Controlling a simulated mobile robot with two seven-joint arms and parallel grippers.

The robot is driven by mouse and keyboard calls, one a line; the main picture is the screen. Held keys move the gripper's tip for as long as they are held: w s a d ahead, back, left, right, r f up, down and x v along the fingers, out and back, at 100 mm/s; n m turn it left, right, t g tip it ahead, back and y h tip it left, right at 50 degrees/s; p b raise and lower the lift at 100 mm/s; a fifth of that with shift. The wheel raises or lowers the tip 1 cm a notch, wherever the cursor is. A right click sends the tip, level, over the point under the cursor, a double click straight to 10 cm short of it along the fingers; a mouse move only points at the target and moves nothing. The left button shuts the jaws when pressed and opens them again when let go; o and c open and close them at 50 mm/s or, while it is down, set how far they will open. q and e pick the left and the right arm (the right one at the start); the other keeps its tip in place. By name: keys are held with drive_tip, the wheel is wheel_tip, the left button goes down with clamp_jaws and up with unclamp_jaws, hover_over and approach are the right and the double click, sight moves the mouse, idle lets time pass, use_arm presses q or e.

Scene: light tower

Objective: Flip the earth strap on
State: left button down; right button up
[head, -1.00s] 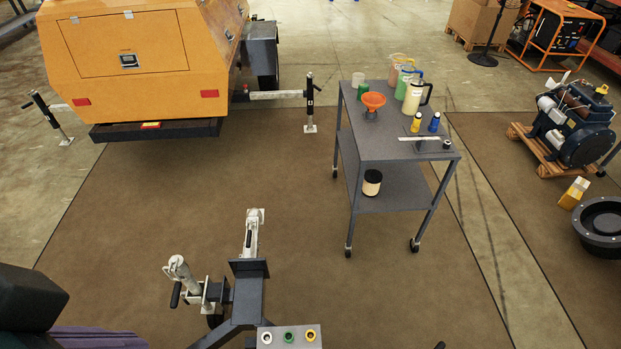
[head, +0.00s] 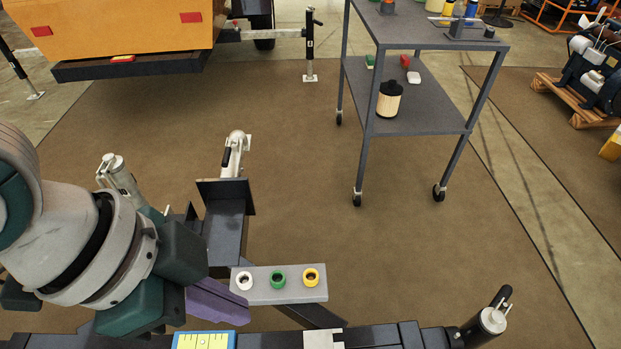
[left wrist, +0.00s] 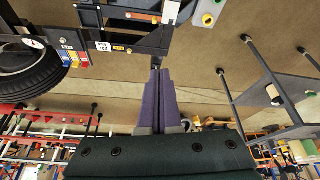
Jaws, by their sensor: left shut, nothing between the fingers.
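My left gripper (head: 235,310) reaches in from the left in the head view, its purple fingers shut and empty beside a grey bracket (head: 255,294) with white, green and yellow round sockets. In the left wrist view, the shut purple fingers (left wrist: 160,85) point up toward a dark frame (left wrist: 135,40). This frame carries white and yellow labels (left wrist: 104,46) and a row of red, blue and yellow tags (left wrist: 75,58). I cannot tell which part is the earth strap. My right gripper is not in view.
A grey two-shelf trolley (head: 425,125) on casters stands to the right, with a filter can (head: 389,99) on its lower shelf. An orange machine (head: 110,30) stands at the back left. Brown floor mat (head: 300,170) lies open between them. A yellow plate (head: 203,341) sits at the bottom.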

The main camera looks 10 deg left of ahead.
use_arm(q)
wheel_tip(320, 180, down, 21)
drive_tip(key=w+a+m+b, duration=0.2)
drive_tip(key=b, duration=2.6)
approach(293, 348)
drive_tip(key=s+a+r, duration=0.1)
drive_tip(key=a+r, duration=0.2)
drive_tip(key=a, duration=0.1)
drive_tip(key=shift+s+d+r+m+g+p, duration=0.1)
drive_tip(key=shift+r+m+g+p, duration=0.2)
drive_tip(key=shift+m+g, duration=0.1)
drive_tip(key=b+x, duration=0.6)
drive_tip(key=x, duration=0.4)
drive_tip(key=shift+f, duration=0.1)
drive_tip(key=d, duration=0.1)
drive_tip(key=w+d+b, duration=0.1)
drive_tip(key=d, duration=0.1)
drive_tip(key=shift+b, duration=0.3)
drive_tip(key=shift+w+d, duration=0.1)
drive_tip(key=shift+d, duration=0.5)
